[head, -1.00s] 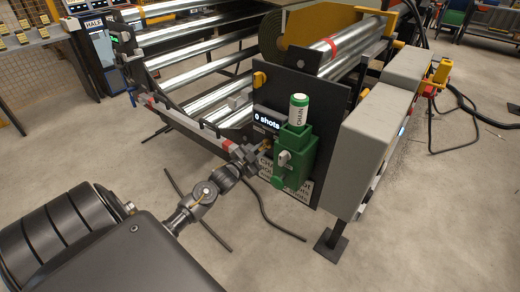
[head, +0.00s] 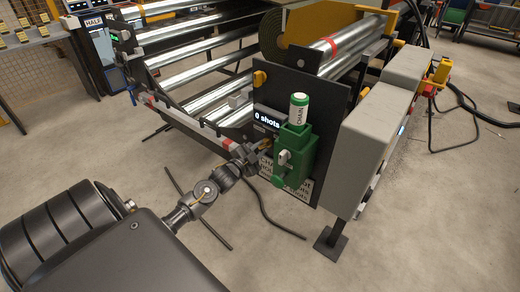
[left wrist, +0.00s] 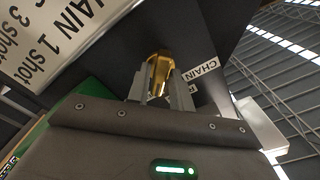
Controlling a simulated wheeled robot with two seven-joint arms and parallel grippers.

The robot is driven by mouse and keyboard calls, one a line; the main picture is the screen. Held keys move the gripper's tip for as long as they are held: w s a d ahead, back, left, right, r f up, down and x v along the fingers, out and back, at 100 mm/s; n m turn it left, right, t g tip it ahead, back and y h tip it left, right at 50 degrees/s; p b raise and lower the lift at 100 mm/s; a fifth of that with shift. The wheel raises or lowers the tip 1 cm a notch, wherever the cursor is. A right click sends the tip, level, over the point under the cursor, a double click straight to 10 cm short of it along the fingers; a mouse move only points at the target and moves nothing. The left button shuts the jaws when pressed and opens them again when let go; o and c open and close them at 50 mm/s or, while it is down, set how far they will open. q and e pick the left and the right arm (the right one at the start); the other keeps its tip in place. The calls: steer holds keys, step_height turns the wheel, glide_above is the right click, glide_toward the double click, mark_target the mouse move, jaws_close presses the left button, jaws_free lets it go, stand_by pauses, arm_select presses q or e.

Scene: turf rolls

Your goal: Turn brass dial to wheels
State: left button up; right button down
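The brass dial (left wrist: 158,72) sits on a dark panel (left wrist: 115,55). In the left wrist view it is between the two fingers of my left gripper (left wrist: 160,92), which appear closed against its sides. A white CHAIN label (left wrist: 197,72) is beside the dial, and a second label is mostly hidden behind a finger. In the head view my left gripper (head: 261,147) is at the panel, just left of the green chain-oiler unit (head: 292,157), and largely covers the dial. A small display (head: 267,119) above reads "0 shots". My right gripper is not in view.
The green unit with its white CHAIN bottle (head: 299,108) stands close right of my gripper. A grey box (head: 374,135) is farther right. Metal rollers (head: 205,72) and a turf roll (head: 274,36) lie behind. A cable lies on the floor below.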

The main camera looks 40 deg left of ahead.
arm_select(q)
steer(key=shift+o, duration=1.2)
steer(key=shift+s, duration=0.1)
steer(key=s, duration=1)
steer(key=shift+s, duration=0.3)
steer(key=shift+d, duration=0.1)
